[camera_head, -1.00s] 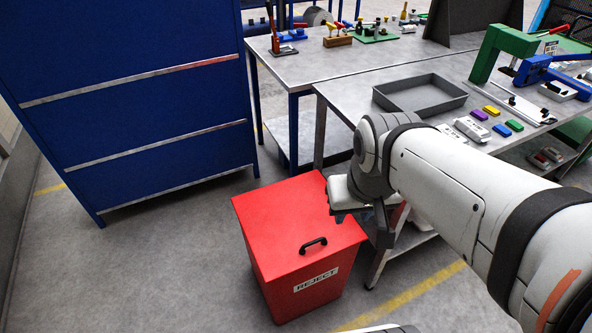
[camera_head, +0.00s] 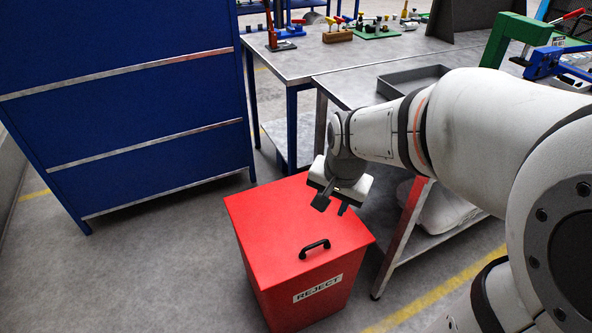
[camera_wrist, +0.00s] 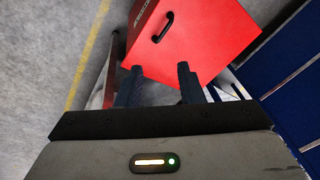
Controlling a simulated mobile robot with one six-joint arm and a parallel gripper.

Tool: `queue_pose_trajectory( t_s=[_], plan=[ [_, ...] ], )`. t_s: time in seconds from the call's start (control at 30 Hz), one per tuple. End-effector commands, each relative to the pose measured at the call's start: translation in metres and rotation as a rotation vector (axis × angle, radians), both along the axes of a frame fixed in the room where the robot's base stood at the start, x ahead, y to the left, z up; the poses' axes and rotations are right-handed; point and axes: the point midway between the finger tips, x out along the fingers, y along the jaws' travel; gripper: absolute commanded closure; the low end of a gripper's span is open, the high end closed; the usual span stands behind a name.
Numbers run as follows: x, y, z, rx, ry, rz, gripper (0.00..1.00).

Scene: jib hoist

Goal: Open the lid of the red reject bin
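The red reject bin (camera_head: 262,252) stands on the floor with its lid (camera_head: 278,215) shut. A black handle (camera_head: 314,248) sits on the lid near its front edge, above a white REJECT label (camera_head: 318,288). My gripper (camera_head: 331,203) is above the lid's right rear part, behind the handle and apart from it. In the wrist view the two dark fingers (camera_wrist: 158,82) are spread with nothing between them. The bin (camera_wrist: 205,40) and its handle (camera_wrist: 162,27) show beyond the fingertips, the handle near the top.
A blue cabinet (camera_head: 120,100) stands behind and left of the bin. A metal workbench (camera_head: 345,92) with a grey tray (camera_head: 415,78) is close on the right, its leg (camera_head: 402,240) near the bin. Floor (camera_head: 150,275) left of the bin is clear.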

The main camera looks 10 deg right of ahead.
Motion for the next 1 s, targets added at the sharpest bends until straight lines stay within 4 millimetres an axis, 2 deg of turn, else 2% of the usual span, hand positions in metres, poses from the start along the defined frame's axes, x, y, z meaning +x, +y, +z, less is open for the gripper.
queue_pose_trajectory(
  t_s=[0.03, 0.2, 0.33, 0.4, 0.5, 0.67, 1.0],
  plan=[
    [0.014, 0.0, -0.048, 0.021, 0.015, -0.076, 0.66],
    [0.054, 0.001, -0.135, 0.089, 0.041, -0.339, 0.66],
    [0.076, 0.001, -0.187, 0.126, 0.058, -0.501, 0.66],
    [0.084, 0.001, -0.206, 0.14, 0.062, -0.565, 0.66],
    [0.092, 0.001, -0.223, 0.153, 0.067, -0.626, 0.66],
    [0.097, 0.001, -0.237, 0.161, 0.071, -0.66, 0.66],
    [0.106, 0.005, -0.288, 0.16, 0.071, -0.659, 0.66]
  ],
)
